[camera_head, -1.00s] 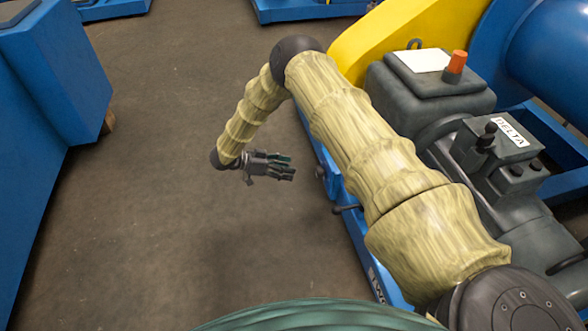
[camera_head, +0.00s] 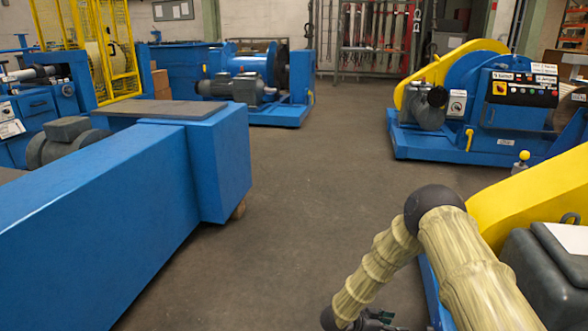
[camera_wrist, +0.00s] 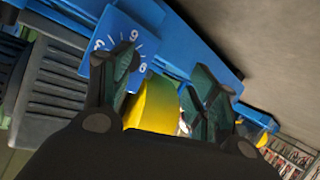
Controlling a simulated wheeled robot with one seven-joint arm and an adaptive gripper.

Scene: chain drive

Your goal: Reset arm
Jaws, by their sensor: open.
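My arm, in a pale wood-like covering with dark joints, bends at an elbow at the lower right of the head view. Its forearm slopes down to the left. My gripper (camera_head: 372,321) shows only in part at the bottom edge of that view. In the wrist view, my gripper (camera_wrist: 160,82) has its dark green-grey fingers spread apart. I see nothing held between them. Behind the fingers are a blue panel with a numbered dial (camera_wrist: 129,47) and a yellow rounded part (camera_wrist: 154,103); contact with them cannot be told.
A long blue machine (camera_head: 110,225) fills the left. A blue and yellow machine with a control panel (camera_head: 518,88) stands at the back right. A yellow guard and grey housing (camera_head: 545,270) lie close to my arm at the right. The grey floor (camera_head: 300,190) between is open.

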